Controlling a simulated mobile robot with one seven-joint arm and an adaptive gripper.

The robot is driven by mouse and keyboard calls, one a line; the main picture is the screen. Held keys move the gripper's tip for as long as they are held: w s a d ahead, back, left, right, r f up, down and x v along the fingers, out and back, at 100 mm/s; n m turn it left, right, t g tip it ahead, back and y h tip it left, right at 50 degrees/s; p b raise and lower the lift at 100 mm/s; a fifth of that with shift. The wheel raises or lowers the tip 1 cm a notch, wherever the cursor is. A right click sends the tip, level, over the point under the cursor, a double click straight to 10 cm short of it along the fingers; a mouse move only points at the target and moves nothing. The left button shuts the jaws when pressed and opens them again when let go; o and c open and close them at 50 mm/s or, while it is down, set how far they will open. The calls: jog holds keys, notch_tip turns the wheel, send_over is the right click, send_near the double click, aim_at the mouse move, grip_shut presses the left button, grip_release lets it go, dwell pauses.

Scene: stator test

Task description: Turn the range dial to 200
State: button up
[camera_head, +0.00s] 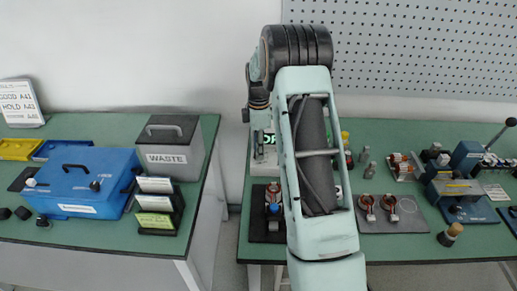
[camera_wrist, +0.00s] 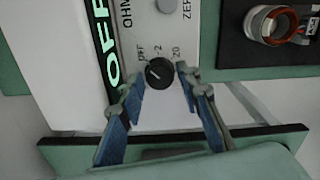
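The range dial (camera_wrist: 159,73) is a round black knob on the white face of the ohmmeter (camera_wrist: 160,112) in the wrist view. Its white mark points up and left, towards the OFF label; labels 2 and 20 show further round. No 200 label is visible. My gripper (camera_wrist: 160,70) is open, with one blue-padded finger on each side of the dial and a small gap seeming to remain on both sides. In the head view my arm hides the gripper, the dial and most of the meter.
A grey knob (camera_wrist: 168,5) marked ZERO sits above the dial. A dark fixture with a copper-wound stator (camera_wrist: 268,22) lies beside the meter. Stators (camera_head: 367,203), a clamp device (camera_head: 455,190) and a wooden-handled tool (camera_head: 450,234) stand to the right on the green bench.

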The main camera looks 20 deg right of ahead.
jog(key=shift+f, duration=0.25)
grip_shut()
